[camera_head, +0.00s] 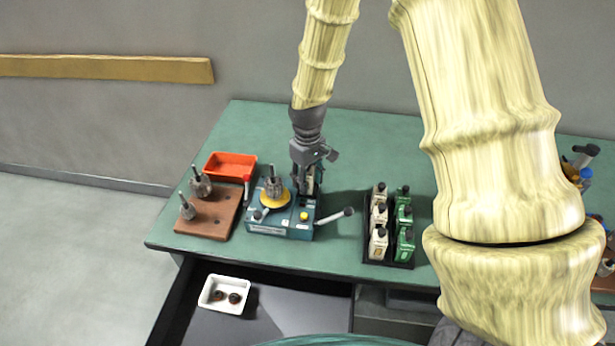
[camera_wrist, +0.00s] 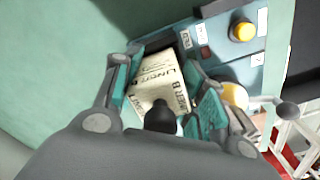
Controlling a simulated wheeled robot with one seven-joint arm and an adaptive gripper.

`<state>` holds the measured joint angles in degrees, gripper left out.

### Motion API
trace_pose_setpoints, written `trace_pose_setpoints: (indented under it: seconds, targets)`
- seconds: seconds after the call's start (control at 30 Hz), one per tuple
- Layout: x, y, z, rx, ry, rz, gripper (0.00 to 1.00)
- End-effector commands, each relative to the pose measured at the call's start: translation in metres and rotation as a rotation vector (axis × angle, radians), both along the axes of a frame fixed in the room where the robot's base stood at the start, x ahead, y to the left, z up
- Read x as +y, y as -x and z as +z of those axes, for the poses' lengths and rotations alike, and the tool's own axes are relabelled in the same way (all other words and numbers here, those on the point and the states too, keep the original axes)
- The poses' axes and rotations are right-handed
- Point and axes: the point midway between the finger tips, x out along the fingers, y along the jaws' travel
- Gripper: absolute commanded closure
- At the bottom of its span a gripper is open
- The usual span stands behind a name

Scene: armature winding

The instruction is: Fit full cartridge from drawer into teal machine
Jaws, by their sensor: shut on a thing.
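The teal machine (camera_head: 283,222) stands on the bench with a yellow disc (camera_head: 274,199) holding a metal armature, a yellow button (camera_head: 304,216) and a lever to the right. My gripper (camera_head: 309,176) is at the machine's back right, pointing down, shut on a cream cartridge (camera_wrist: 158,78). In the wrist view the cartridge shows printed lettering and a dark knob, between the teal finger pads and close beside the machine's labelled panel (camera_wrist: 213,52). Its lower end is hidden, so I cannot tell whether it is seated. The open drawer (camera_head: 285,315) is below the bench.
A white tray (camera_head: 212,303) with two dark round pieces lies in the drawer. A black rack (camera_head: 372,252) of cream and green cartridges stands right of the machine lever. A brown block (camera_head: 213,222) with metal armatures and an orange tray (camera_head: 230,159) are at left.

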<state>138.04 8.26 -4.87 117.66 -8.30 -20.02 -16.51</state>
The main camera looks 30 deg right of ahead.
Motion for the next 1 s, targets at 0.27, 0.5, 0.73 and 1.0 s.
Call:
trace_pose_setpoints:
  seconds: [0.27,0.5,0.73,1.0]
  targets:
    - [0.0,0.0,-0.006,-0.001,0.0,0.0,0.86]
    - [0.0,0.0,-0.01,-0.001,0.0,0.0,0.86]
    - [0.0,0.0,-0.011,-0.001,0.0,0.0,0.86]
    - [0.0,0.0,-0.012,-0.001,0.0,0.0,0.86]
